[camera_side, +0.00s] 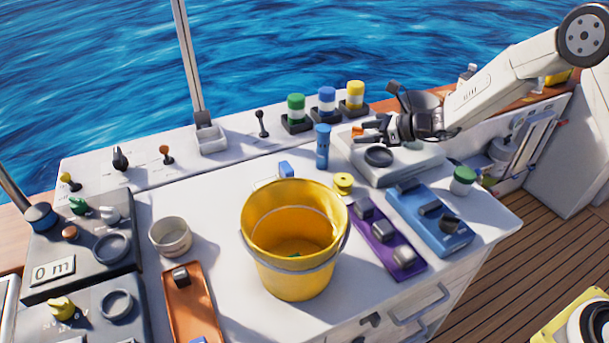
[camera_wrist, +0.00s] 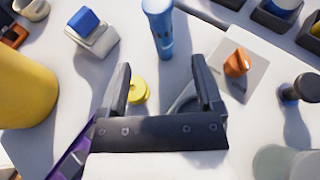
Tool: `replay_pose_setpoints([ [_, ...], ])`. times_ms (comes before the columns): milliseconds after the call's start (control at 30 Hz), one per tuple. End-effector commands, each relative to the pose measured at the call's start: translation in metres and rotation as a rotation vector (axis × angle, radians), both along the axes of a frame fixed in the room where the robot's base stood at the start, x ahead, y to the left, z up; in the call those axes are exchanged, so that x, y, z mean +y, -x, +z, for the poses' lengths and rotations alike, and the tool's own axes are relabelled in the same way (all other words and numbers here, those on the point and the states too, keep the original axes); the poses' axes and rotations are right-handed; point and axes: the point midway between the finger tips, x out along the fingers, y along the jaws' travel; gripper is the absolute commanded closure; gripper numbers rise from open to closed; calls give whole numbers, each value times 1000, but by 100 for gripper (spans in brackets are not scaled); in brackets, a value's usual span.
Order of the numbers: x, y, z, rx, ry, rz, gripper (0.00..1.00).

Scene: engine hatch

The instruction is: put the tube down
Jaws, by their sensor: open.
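A blue tube (camera_side: 322,146) stands upright on the white worktop, left of my gripper in the side view. In the wrist view the blue tube (camera_wrist: 160,28) is just beyond my fingertips, near the middle top, and nothing touches it. My gripper (camera_side: 362,133) is open and empty above the right rear of the worktop. Its two dark fingers are spread apart in the wrist view (camera_wrist: 163,72). Tubs with green (camera_side: 296,108), blue (camera_side: 327,101) and yellow (camera_side: 355,95) bands sit in dark holders along the back ledge.
A yellow bucket (camera_side: 284,270) stands mid-worktop. A yellow spool (camera_side: 343,184) lies near the tube. Purple (camera_side: 378,228) and blue (camera_side: 430,222) trays and a green-lidded jar (camera_side: 463,180) are to the right. An orange knob (camera_wrist: 236,62) is beside my right finger.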

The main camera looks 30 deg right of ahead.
Motion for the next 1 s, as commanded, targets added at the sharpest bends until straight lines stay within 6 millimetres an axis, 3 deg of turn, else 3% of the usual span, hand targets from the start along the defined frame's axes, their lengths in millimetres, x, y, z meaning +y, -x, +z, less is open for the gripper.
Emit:
replay_pose_setpoints([
  [667,0,3,1,0,11,10,16],
  [867,9,20,1,1,102,95,16],
  [1000,19,47,0,-3,238,225,16],
])
